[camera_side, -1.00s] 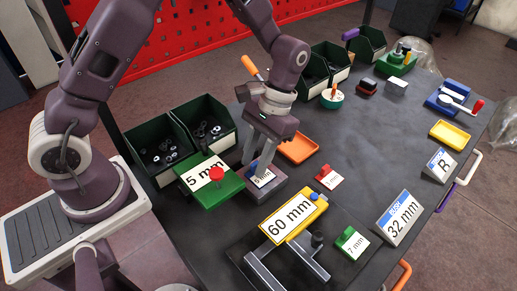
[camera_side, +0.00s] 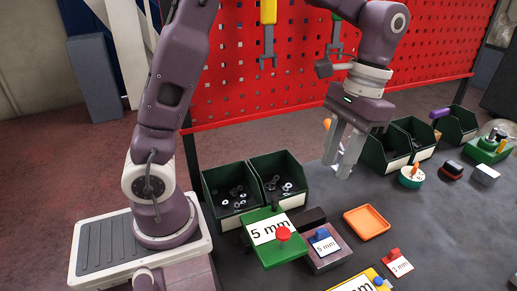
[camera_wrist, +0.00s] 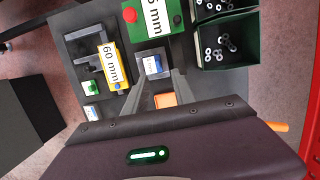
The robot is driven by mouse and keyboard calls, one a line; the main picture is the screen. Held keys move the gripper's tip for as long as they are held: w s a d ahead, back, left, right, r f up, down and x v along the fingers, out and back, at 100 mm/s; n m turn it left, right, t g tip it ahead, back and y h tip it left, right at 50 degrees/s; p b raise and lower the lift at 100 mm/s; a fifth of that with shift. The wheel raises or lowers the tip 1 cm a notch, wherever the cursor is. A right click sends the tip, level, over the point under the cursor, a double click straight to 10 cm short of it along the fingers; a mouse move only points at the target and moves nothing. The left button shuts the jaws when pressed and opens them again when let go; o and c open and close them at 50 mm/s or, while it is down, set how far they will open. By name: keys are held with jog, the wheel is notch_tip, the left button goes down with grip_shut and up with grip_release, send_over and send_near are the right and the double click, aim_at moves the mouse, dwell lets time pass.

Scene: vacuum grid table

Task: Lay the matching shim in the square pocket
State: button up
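The shim with a blue knob and a "5 mm" label (camera_side: 325,243) lies on top of the grey block (camera_side: 330,260), apparently in its pocket; how flat it sits is too small to tell. The shim also shows in the wrist view (camera_wrist: 153,65). Beside it on the left is the green block (camera_side: 272,240) with a red knob and a "5 mm" sign. A red "3 mm" shim (camera_side: 400,266) lies apart to the right. A green shim (camera_wrist: 90,88) shows in the wrist view. My gripper (camera_side: 337,170) is open and empty, high above the table; it also shows in the wrist view (camera_wrist: 157,80).
An empty orange tray (camera_side: 366,222) lies right of the grey block. Green bins (camera_side: 230,198) with metal parts stand behind. A yellow "60 mm" piece (camera_wrist: 112,68) stands near the grey block. The red perforated panel (camera_side: 270,85) rises at the back.

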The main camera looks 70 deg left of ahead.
jog(key=s+a+r+t, duration=0.2)
jog(key=s+t, duration=0.2)
jog(key=s, duration=0.4)
jog(key=s+a+r+t, duration=0.2)
jog(key=s+t, duration=0.2)
jog(key=s, duration=0.5)
jog(key=shift+a+r, duration=0.2)
